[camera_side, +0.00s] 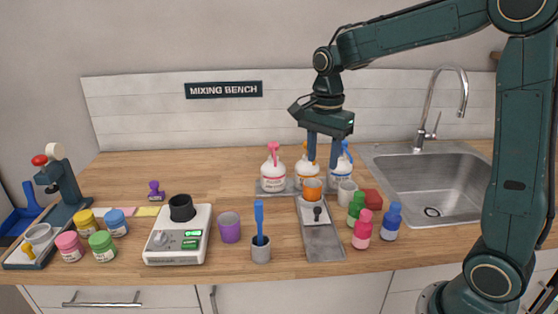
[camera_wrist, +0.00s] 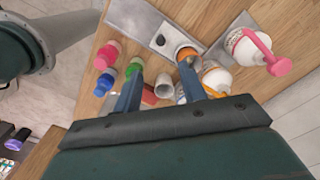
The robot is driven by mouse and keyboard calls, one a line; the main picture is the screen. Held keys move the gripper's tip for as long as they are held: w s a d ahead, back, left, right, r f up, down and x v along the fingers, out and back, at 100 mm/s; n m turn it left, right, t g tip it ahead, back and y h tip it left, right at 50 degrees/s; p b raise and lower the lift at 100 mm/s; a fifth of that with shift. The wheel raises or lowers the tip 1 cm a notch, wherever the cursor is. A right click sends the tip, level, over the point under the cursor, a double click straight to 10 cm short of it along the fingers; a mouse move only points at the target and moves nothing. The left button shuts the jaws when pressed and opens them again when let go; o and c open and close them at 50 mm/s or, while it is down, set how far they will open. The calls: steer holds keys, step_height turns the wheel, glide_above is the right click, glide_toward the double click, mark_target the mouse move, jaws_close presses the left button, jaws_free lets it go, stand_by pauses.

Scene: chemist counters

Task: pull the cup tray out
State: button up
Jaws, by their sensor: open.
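The cup tray (camera_side: 324,242) is a narrow grey plate lying lengthwise toward the front edge of the counter. A dark knob (camera_side: 318,214) stands on it, and an orange cup (camera_side: 312,190) is at its back end. In the wrist view the tray (camera_wrist: 130,18), the knob (camera_wrist: 161,40) and the orange cup (camera_wrist: 187,53) lie beyond my fingers. My gripper (camera_side: 322,160) is open and empty, fingers pointing down, overlapping the pump bottles in the side view. The wrist view shows its spread fingers (camera_wrist: 160,74) short of the tray, apart from the knob.
Pump bottles with pink (camera_side: 273,174), orange (camera_side: 306,172) and blue (camera_side: 342,174) tops stand behind the tray. A pale cup (camera_side: 347,192), red block (camera_side: 372,198) and small bottles (camera_side: 362,232) crowd its right. A grey cup with a blue tool (camera_side: 261,248) is left. The sink (camera_side: 430,185) lies farther right.

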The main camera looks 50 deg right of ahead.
mark_target(318, 208)
steer(key=shift+w+f, duration=0.1)
steer(key=shift+f, duration=0.05)
step_height(318, 208, down, 14)
steer(key=shift+r, duration=0.1)
stand_by(0.9)
jaws_close()
